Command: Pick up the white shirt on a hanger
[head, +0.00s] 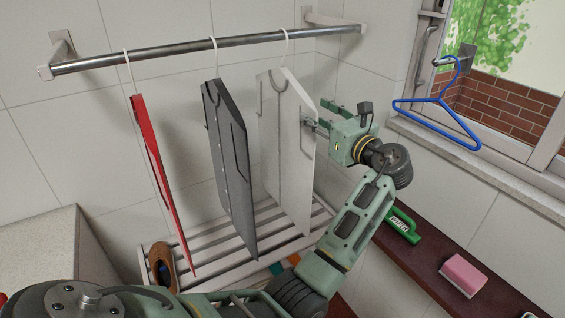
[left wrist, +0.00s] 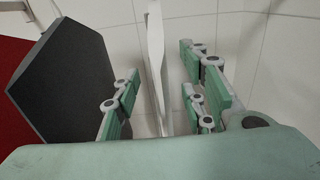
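The white shirt (head: 285,150) is a flat, stiff piece hanging from the rail by a pale hook, to the right of the dark grey shirt. My left gripper (head: 317,112) is at the shirt's right edge, near its upper part. In the left wrist view the shirt (left wrist: 156,45) shows edge-on as a thin white strip. It runs between the spread fingers of my left gripper (left wrist: 165,92), with gaps on both sides. The gripper is open, and part of its near finger is behind the shirt in the head view. My right gripper is out of view.
The metal rail (head: 180,52) is fixed to the tiled wall. The dark grey shirt (head: 230,165) and a red shirt (head: 155,165) hang left. A slatted rack (head: 205,262) is below. A blue hanger (head: 440,105) hangs by the window; a green brush (head: 403,225) and pink sponge (head: 463,274) lie right.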

